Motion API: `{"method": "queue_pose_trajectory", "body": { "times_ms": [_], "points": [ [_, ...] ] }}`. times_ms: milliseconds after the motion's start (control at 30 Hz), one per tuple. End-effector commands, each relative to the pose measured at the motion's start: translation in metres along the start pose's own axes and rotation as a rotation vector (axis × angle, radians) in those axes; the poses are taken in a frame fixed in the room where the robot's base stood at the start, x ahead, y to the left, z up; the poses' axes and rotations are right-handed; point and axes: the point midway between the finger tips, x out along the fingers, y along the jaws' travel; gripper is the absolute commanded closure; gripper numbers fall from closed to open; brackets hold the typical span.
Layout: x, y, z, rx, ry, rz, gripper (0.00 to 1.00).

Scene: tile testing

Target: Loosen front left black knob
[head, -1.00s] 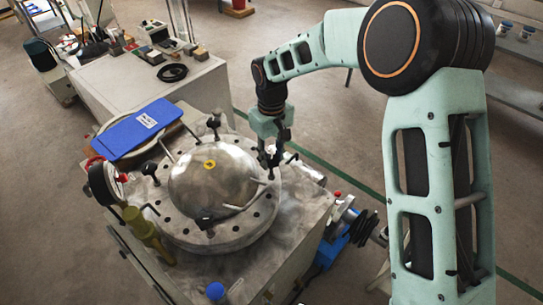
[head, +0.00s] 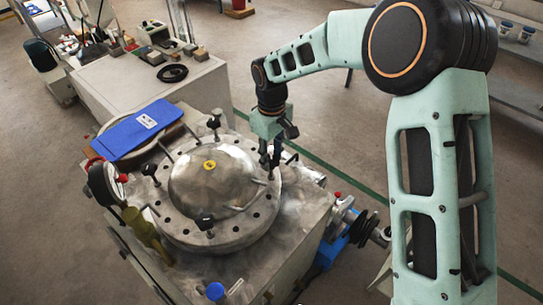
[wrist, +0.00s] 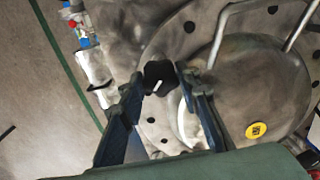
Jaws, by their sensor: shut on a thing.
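A metal dome (head: 195,188) with a yellow round label sits on a round bolted flange. Black knobs stand around its rim: one at the back (head: 214,121), one at the left (head: 150,170) and one at the front (head: 205,221). My gripper (head: 270,170) points down at the right side of the flange. In the wrist view a black knob (wrist: 160,74) with a pale pin lies between the fingertips of my gripper (wrist: 166,88), which is shut on it. In the head view my fingers mostly hide this knob. I cannot tell whether it is turned.
A bent metal handle (wrist: 235,12) rises from the dome close to my fingers. A blue clipboard (head: 140,130) lies behind left, and a pressure gauge (head: 104,184) stands at the left. A blue-capped bottle (head: 215,291) stands at the front. Metal fittings (head: 342,212) jut out at the right.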

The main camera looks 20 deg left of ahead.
Motion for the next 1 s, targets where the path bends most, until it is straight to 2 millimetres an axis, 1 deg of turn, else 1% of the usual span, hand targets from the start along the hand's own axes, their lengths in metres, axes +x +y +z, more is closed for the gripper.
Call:
{"method": "queue_pose_trajectory", "body": {
  "times_ms": [33, 167, 433, 533, 667, 900, 1000],
  "points": [
    [-0.001, 0.000, -0.001, -0.002, 0.002, 0.002, 0.66],
    [-0.001, 0.000, -0.001, -0.001, 0.001, 0.001, 0.52],
    [-0.001, 0.000, 0.000, 0.000, 0.001, 0.001, 0.52],
    [-0.006, 0.001, 0.000, 0.000, 0.001, 0.001, 0.52],
    [-0.024, 0.001, -0.001, 0.001, 0.003, 0.002, 0.52],
    [-0.076, 0.001, -0.001, 0.001, 0.005, 0.003, 0.52],
    [-0.095, 0.001, -0.001, -0.001, 0.004, 0.003, 0.52]
  ]
}}
